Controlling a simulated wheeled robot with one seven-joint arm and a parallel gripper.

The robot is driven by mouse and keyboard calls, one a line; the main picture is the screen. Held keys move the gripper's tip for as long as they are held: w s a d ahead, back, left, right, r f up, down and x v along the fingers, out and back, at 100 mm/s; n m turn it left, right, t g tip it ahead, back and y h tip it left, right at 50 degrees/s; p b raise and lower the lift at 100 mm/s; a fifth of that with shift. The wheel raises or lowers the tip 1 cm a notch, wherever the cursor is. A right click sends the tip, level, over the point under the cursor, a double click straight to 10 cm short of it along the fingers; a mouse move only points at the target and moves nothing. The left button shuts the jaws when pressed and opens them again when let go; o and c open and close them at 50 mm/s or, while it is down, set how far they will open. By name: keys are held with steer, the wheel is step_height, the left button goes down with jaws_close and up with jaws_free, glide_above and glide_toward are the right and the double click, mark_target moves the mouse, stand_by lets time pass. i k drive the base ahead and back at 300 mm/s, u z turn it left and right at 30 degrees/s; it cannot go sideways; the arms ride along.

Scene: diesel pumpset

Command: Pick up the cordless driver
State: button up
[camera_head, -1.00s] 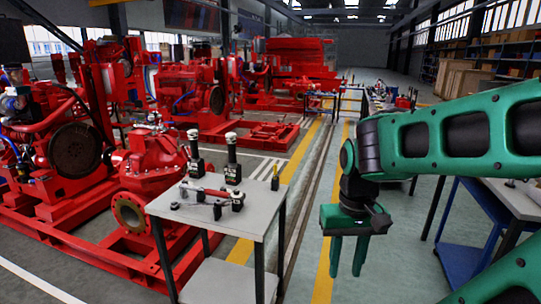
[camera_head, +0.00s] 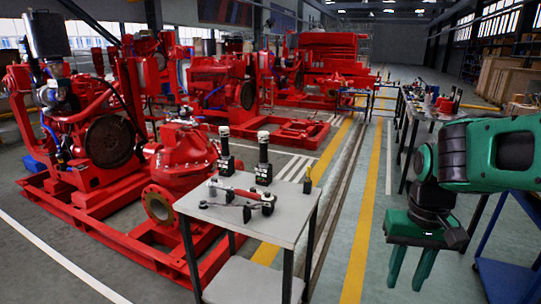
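A small grey-topped table (camera_head: 290,232) stands left of my gripper. On it lies a long red and grey tool (camera_head: 235,192) with a black block at its right end; it may be the cordless driver, but it is too small to be sure.
A red pump (camera_head: 180,165) on a red base frame stands directly left of the table. A blue cart (camera_head: 508,270) is at the far right. Another bench with small items (camera_head: 430,107) stands farther back. Floor with yellow lines (camera_head: 362,240) is clear between table and gripper.

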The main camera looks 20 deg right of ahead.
mark_target(263, 136)
steer(key=i, duration=0.9)
steer(key=u, duration=0.05)
